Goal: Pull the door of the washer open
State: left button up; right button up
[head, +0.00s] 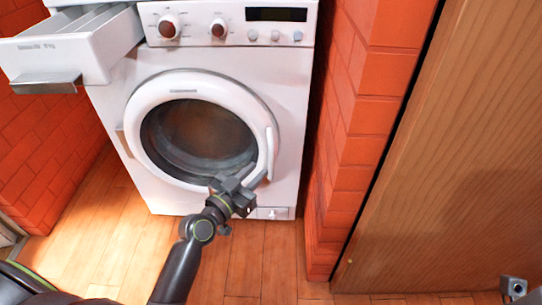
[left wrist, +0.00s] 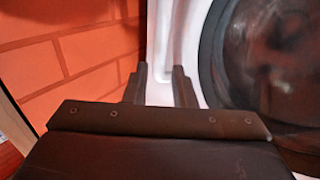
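The white washer (head: 93,92) stands against the brick wall. Its round door (head: 147,98) with dark glass looks closed, with a pale upright handle (head: 270,150) on its right rim. My left gripper (head: 243,178) is in front of the door's lower right, just below the handle. In the left wrist view its two fingers (left wrist: 160,84) are apart, with the white washer front beyond them and the dark door glass (left wrist: 270,60) to the right. I cannot tell whether a finger touches the handle. A small grey part at the lower right corner (head: 513,287) seems to be my right gripper; its fingers are unclear.
The detergent drawer (head: 70,50) is pulled out at the washer's upper left. A brick pillar (head: 355,130) stands close on the right, then a wooden panel (head: 460,160). The wooden floor (head: 265,260) before the washer is clear.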

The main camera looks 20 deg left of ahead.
aim_at(269, 159)
pick_arm(q)
jog(key=x, duration=0.7)
jog(key=shift+w, duration=0.2)
grip_shut()
